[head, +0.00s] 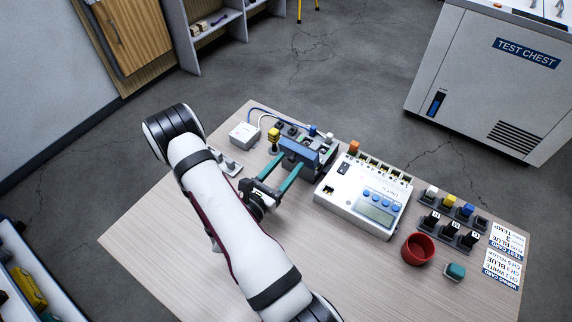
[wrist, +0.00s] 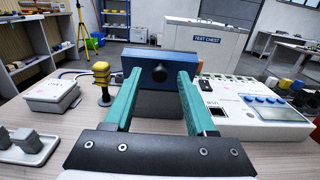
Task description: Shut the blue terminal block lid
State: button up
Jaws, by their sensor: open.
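The blue terminal block lid (head: 299,151) stands raised at the near side of the dark terminal block (head: 326,146) in the head view. In the wrist view the lid (wrist: 178,64) faces me as a flat blue panel with a round black knob (wrist: 159,73) at its middle. My gripper (head: 287,167) has teal fingers spread apart. In the wrist view the fingers of my gripper (wrist: 159,78) lie to either side of the knob. I cannot tell whether the fingertips touch the lid. A dark grey face below the lid is partly hidden between the fingers.
A white meter (head: 362,195) stands close on the right. A yellow-topped post (wrist: 102,80) and a white box (head: 244,135) are on the left. A red cup (head: 418,249), a teal block (head: 455,271) and several connectors are at right. The table's (head: 150,235) left front is bare.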

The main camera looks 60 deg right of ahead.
aim_at(300, 144)
jog(key=shift+c, duration=0.2)
grip_shut()
jog(key=shift+d+r+y, duration=0.5)
jog(key=shift+r+y, duration=0.15)
jog(key=shift+y, duration=0.45)
jog(key=d+r+y, duration=0.1)
jog(key=y, duration=0.1)
jog(key=shift+d+y, duration=0.2)
jog(key=shift+y, duration=0.1)
jog(key=shift+d+r+y, duration=0.3)
jog(key=shift+d+y, duration=0.4)
jog(key=shift+y, duration=0.5)
jog(key=shift+d+y, duration=0.9)
jog(key=shift+y, duration=0.6)
